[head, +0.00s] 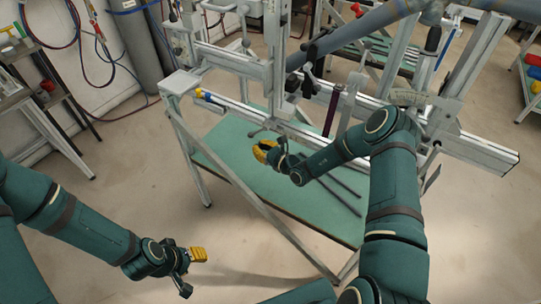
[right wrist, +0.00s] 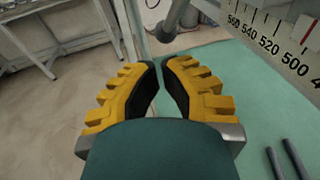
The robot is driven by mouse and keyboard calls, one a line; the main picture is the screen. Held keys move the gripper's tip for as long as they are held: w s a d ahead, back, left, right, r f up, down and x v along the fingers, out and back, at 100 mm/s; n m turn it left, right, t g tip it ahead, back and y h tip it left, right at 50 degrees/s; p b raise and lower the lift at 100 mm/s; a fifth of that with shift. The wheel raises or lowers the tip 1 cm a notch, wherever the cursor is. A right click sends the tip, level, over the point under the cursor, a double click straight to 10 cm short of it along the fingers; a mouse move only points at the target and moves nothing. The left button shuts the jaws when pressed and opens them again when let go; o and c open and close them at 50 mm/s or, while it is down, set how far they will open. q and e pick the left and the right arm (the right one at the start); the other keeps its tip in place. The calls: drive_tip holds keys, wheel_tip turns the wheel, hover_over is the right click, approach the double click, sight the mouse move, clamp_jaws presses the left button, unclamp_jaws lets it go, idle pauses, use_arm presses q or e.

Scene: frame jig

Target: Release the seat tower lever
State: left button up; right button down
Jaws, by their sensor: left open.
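My right gripper (head: 265,150) is over the green shelf of the jig, just below its long rail. In the right wrist view its yellow fingers (right wrist: 160,75) have a narrow gap between the tips and nothing between them. A grey lever-like rod (right wrist: 174,20) with a rounded end stands just beyond the tips, apart from them. It seems to be the small grey handle (head: 279,124) below the rail in the head view; I cannot tell for certain that it is the seat tower lever. My left gripper (head: 193,268) is open and empty, low over the floor, far from the jig.
The jig's long rail (head: 470,148) runs across above the green shelf (head: 225,150). A white ruler scale (right wrist: 280,40) is close at the right of the right wrist view. Dark rods (head: 335,190) lie on the shelf. The floor left of the jig is clear.

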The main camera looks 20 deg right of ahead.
drive_tip(key=shift+w+a+r, duration=0.15)
drive_tip(key=shift+w+a, duration=0.15)
drive_tip(key=shift+w, duration=0.25)
drive_tip(key=shift+w+a+r, duration=0.1)
drive_tip(key=shift+w+a, duration=0.15)
drive_tip(key=shift+w, duration=0.25)
drive_tip(key=shift+w+a+t+b, duration=0.1)
drive_tip(key=shift+w+t+b, duration=0.05)
drive_tip(key=shift+t+b, duration=0.2)
